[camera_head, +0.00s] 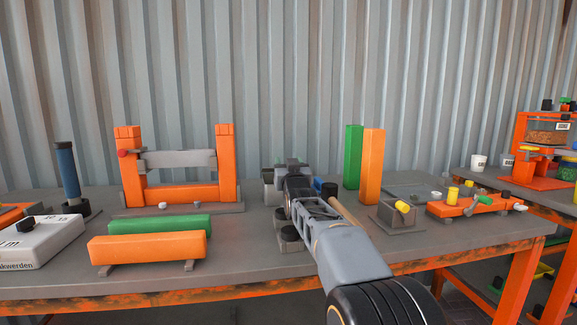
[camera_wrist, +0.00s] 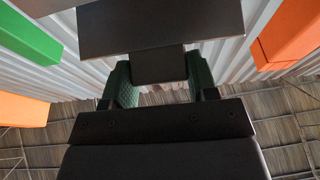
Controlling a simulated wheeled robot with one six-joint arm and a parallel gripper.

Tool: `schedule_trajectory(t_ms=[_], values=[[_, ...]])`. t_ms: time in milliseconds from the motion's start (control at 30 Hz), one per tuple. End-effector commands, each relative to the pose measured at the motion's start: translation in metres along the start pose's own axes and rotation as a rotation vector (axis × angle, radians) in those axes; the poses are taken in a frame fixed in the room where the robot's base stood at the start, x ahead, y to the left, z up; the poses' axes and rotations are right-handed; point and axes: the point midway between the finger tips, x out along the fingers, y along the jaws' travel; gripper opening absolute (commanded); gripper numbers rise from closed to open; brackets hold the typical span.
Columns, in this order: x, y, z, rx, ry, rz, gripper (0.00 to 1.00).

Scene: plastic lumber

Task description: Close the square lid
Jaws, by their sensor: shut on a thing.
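A dark flat plate with straight edges (camera_wrist: 160,28), which looks like the square lid, spans the top of the wrist view. A dark block or tab (camera_wrist: 158,66) joins its near edge and sits between the two green-padded fingers of my gripper (camera_wrist: 160,80). My gripper is shut on this tab. In the head view my gripper (camera_head: 283,171) is over the middle of the table, mostly hidden by my own arm. A grey piece (camera_head: 268,174) shows just left of it. The lid's hinge and the opening under it are hidden.
An orange frame with a grey crossbar (camera_head: 180,159) stands left on the grey table (camera_head: 230,268). Green (camera_head: 353,155) and orange (camera_head: 372,165) posts stand close right of my arm. Green (camera_head: 160,224) and orange (camera_head: 148,247) beams lie front left. A small grey box (camera_head: 398,218) sits right.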

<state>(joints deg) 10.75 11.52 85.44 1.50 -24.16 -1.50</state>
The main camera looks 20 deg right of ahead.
Motion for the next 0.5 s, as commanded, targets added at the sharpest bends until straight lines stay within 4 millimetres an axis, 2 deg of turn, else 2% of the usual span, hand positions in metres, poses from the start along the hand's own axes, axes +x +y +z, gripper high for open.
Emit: schedule_trajectory(t_ms=[33, 333, 367, 500], values=[[-0.0002, 0.0007, 0.0050, -0.002, -0.011, 0.001, 0.11], [-0.0001, -0.0003, 0.0052, -0.002, -0.012, 0.000, 0.10], [-0.0001, -0.0004, 0.0052, -0.002, -0.012, 0.000, 0.55], [-0.0001, -0.0005, 0.0039, -0.002, -0.008, -0.001, 0.68]])
